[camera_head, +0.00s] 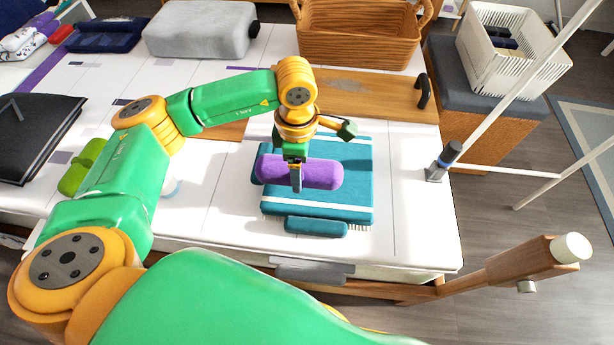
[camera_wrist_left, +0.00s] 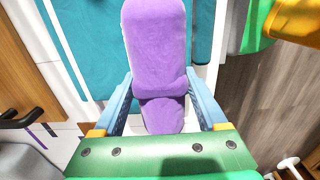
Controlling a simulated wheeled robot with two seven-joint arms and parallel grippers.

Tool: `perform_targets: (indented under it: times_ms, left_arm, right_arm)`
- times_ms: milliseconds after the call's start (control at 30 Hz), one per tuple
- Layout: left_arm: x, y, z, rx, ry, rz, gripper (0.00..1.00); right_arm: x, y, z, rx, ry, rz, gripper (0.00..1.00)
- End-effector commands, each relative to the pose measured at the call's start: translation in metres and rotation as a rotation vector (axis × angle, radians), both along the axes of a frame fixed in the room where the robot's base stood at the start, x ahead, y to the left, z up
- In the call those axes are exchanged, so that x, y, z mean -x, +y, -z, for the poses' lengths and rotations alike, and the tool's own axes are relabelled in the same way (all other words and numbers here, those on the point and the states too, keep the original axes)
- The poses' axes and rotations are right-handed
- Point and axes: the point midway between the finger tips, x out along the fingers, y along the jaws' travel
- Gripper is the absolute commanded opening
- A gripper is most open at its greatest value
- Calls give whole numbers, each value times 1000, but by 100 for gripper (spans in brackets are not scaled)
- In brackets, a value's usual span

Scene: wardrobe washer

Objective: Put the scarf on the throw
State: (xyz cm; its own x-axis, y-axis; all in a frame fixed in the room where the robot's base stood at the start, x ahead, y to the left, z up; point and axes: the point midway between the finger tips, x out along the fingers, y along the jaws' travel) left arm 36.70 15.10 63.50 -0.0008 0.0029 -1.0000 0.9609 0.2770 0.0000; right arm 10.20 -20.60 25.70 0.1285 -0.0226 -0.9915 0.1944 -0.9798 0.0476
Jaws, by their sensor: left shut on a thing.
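The scarf (camera_head: 322,174) is a purple roll held crosswise over the throw. The throw (camera_head: 348,205) is a folded teal cloth with white stripes and a fringe, lying flat on the white table surface. My left gripper (camera_head: 296,183) points down and is shut on the scarf. In the left wrist view the scarf (camera_wrist_left: 157,45) sits between the two blue fingers of the left gripper (camera_wrist_left: 165,110), with the throw (camera_wrist_left: 90,50) behind it. I cannot tell whether the scarf touches the throw. My right gripper is not in view.
A teal roll (camera_head: 316,227) lies at the throw's front edge. A wooden board (camera_head: 375,92) with a dark handle and a wicker basket (camera_head: 355,38) are behind. A grey case (camera_head: 200,30), black folder (camera_head: 35,135) and green item (camera_head: 80,168) lie left. White surface is clear right of the throw.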

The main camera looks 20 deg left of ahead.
Motion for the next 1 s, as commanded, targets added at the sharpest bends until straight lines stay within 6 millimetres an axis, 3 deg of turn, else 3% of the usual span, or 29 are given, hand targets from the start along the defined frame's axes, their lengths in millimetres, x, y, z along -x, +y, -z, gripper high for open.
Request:
perform_targets:
  times_ms: [167, 333, 700, 733, 800, 1000]
  left_arm:
    - [-8, -12, 17, 1, 0, 1, 0]
    - [-8, -12, 48, 1, 2, 0, 0]
    - [-8, -12, 52, 2, -2, 1, 0]
    - [-8, -11, 51, 1, 0, 1, 83]
    - [-8, -12, 50, 1, 0, 1, 100]
    - [-8, -12, 50, 1, 0, 1, 100]
  right_arm:
    - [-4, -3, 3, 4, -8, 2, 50]
    - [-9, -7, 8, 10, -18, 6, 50]
    - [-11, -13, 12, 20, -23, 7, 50]
    - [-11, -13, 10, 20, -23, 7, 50]
    - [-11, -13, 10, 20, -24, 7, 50]
    - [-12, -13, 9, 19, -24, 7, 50]
